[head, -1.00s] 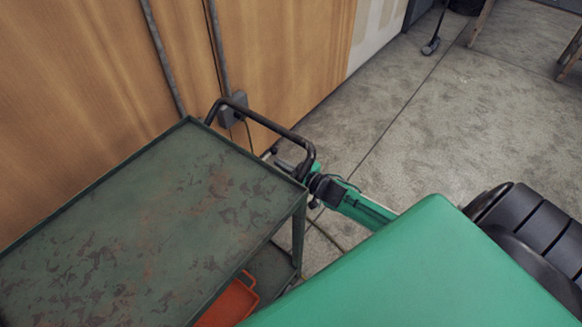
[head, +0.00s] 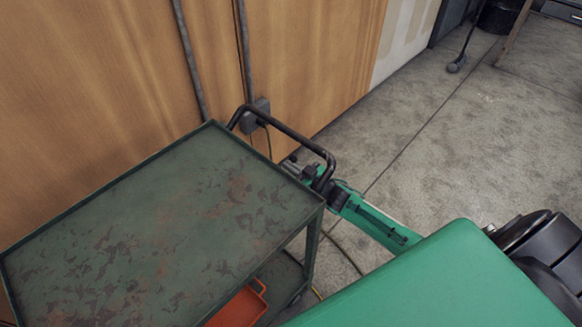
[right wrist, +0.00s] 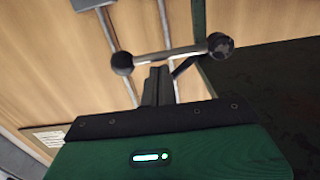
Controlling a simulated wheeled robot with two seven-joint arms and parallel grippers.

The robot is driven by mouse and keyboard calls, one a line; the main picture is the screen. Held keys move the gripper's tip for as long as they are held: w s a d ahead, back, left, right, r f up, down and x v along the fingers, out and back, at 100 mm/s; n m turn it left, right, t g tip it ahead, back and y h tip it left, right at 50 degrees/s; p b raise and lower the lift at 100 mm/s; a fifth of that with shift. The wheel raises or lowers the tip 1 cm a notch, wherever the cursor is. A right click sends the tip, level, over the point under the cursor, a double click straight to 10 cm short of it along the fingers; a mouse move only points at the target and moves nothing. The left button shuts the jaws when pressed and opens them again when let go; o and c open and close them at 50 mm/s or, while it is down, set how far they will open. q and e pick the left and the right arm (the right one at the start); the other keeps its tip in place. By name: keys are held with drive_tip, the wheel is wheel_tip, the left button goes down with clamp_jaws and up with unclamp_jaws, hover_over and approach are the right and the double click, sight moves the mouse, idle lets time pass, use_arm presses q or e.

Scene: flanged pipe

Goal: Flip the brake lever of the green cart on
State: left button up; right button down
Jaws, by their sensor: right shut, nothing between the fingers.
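The dark green cart (head: 150,225) stands at the left in the head view, its worn top plate facing up. A black tubular handle (head: 290,130) rises from its far end. My right gripper (head: 297,168) is beside that end, beyond and partly behind the handle. My left gripper is out of view.
A wooden wall (head: 320,60) with grey conduits and a grey box (head: 257,112) stands close behind the cart. An orange tray (head: 238,308) sits on the lower shelf. Concrete floor (head: 440,150) is open to the right, with a yellow cable near the cart.

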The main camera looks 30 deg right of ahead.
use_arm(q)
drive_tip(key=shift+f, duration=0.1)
